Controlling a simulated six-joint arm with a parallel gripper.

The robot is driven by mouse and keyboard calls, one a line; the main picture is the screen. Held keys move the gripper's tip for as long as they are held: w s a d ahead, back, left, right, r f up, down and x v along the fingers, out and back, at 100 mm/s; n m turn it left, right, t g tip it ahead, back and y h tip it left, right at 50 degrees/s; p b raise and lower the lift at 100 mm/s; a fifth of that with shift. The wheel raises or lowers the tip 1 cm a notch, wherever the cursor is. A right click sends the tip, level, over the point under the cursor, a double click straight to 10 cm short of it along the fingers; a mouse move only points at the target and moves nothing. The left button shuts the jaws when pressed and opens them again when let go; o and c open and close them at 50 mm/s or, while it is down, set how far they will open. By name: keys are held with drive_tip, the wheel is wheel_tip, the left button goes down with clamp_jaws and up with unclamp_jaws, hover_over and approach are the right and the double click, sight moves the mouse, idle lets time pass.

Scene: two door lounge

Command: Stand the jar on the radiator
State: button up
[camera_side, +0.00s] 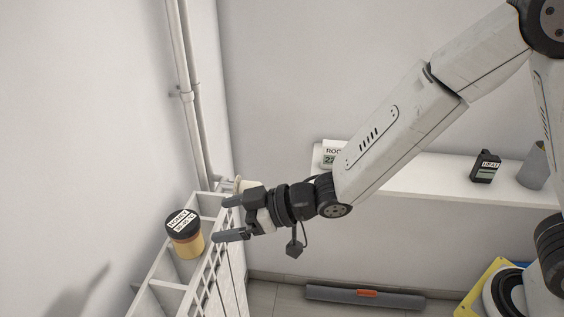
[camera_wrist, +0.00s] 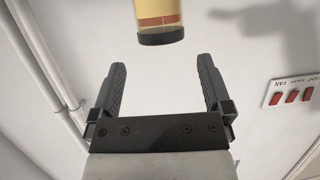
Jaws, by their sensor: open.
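The jar (camera_side: 186,234) has a black lid with a white label reading HONEY and an amber body. In the side view it stands upright on top of the white radiator (camera_side: 171,284). In the wrist view the jar (camera_wrist: 158,20) shows ahead of the fingertips, cut off by the top edge. My gripper (camera_side: 228,218) is open and empty, to the right of the jar and apart from it. Both fingers point toward the jar, and the gripper (camera_wrist: 160,75) shows clear space between them in the wrist view.
Pipes (camera_side: 187,95) rise behind the radiator. A white shelf (camera_side: 420,180) on the right holds a display, a dark HEAT device (camera_side: 485,166) and a grey cup (camera_side: 533,165). A grey bar (camera_side: 364,298) lies on the floor. A panel with red switches (camera_wrist: 291,96) is on the wall.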

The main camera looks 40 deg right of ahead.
drive_tip(key=shift+v, duration=1.35)
drive_tip(key=d+f+m+h, duration=0.3)
drive_tip(key=d+m+h, duration=0.35)
drive_tip(key=d, duration=0.85)
drive_tip(key=s+d+f+m+g+h, duration=0.3)
drive_tip(key=s+d+g, duration=0.3)
drive_tip(key=s+d, duration=0.4)
drive_tip(key=shift+s+d+m+h, duration=0.3)
drive_tip(key=shift+d+h, duration=0.35)
drive_tip(key=shift+d, duration=0.45)
